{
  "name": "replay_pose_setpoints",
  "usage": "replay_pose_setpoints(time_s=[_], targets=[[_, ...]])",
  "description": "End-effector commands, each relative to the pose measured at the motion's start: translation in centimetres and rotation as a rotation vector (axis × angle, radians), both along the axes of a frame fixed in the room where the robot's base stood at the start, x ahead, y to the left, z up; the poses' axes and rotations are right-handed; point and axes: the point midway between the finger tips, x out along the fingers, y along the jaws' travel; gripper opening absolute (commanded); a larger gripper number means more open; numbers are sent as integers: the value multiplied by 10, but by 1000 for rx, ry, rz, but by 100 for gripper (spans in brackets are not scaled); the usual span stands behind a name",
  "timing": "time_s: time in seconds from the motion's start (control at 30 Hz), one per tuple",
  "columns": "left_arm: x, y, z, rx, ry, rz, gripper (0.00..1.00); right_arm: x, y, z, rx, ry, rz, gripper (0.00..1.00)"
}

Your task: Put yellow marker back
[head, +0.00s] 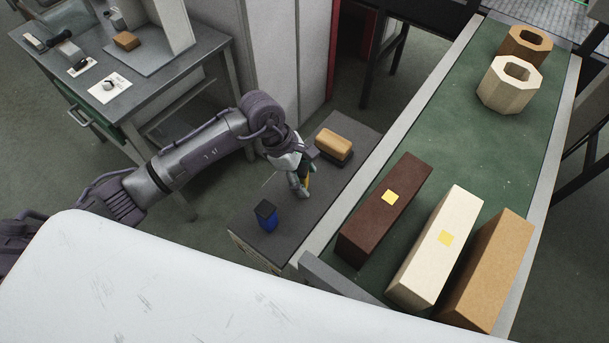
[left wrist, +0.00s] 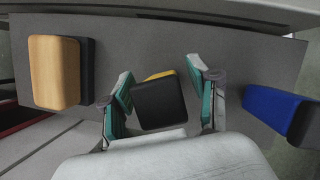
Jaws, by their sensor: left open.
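The yellow marker shows in the left wrist view as a black top (left wrist: 159,105) with a strip of yellow (left wrist: 160,74) behind it. It is between the two teal-padded fingers of my open left gripper (left wrist: 163,92), with a gap on the right side; I cannot tell if it touches the left finger. In the head view my left gripper (head: 303,180) points down over the dark grey cabinet top (head: 345,185), and a sliver of yellow (head: 309,182) shows beside its fingers. The rest of the marker is hidden. My right gripper is not in view.
A blue marker with a black top (head: 266,219) stands near the cabinet's front. A tan eraser-like block (head: 335,141) lies at its back. To the right, a green conveyor (head: 475,140) carries long blocks, two with yellow squares, and hollow blocks. A desk (head: 150,80) stands at left.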

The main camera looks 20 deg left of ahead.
Motion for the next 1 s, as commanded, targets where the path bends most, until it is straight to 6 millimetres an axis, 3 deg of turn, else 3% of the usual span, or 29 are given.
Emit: replay_pose_setpoints(time_s=[0.27,0.7,1.0], targets=[[1,2,7,0,-2,1,60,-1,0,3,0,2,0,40],[-1,37,87,1,-4,0,60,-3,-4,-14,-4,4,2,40],[-2,47,113,0,-1,0,60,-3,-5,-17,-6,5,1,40]])
